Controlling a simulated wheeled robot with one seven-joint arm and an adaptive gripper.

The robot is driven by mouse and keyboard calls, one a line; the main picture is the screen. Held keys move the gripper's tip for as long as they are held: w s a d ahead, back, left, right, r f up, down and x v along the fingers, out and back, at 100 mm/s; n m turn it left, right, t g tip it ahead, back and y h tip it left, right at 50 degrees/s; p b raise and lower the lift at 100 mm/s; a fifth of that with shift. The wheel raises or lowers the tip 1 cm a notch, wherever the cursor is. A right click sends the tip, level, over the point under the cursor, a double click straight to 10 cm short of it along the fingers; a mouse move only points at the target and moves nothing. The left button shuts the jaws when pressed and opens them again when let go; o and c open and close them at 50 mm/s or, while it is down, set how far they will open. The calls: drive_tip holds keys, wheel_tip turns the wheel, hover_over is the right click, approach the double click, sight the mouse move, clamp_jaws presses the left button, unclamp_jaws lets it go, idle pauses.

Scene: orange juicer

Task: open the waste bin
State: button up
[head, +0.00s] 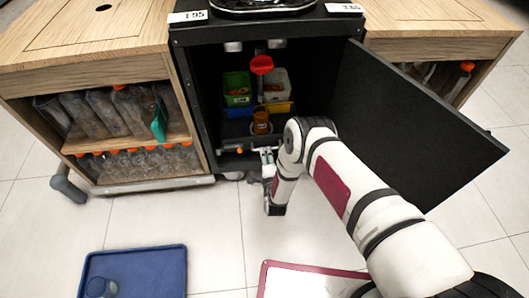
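A black cabinet (190,85) stands in the middle, and its black door (405,125) is swung wide open to the right. Inside are a green container (237,84), a pale grey container (276,78) and an orange-brown cup-like thing (261,121). A red piece (262,65) hangs or stands above them. I cannot tell which of these parts is the waste bin. My gripper (268,158) is low at the cabinet's opening, in front of and below the orange-brown thing. It is small and partly hidden by my arm; its fingers are not clear.
Wooden cabinets with shelves of clear containers and orange-capped bottles (115,160) flank the black cabinet. A blue tray (155,270) with a clear cup (100,287) lies at lower left. A red-edged white panel (300,280) is at the bottom. The open door bounds my arm's right side.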

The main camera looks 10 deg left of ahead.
drive_tip(key=shift+b+x, duration=0.85)
drive_tip(key=shift+x, duration=1.55)
clamp_jaws()
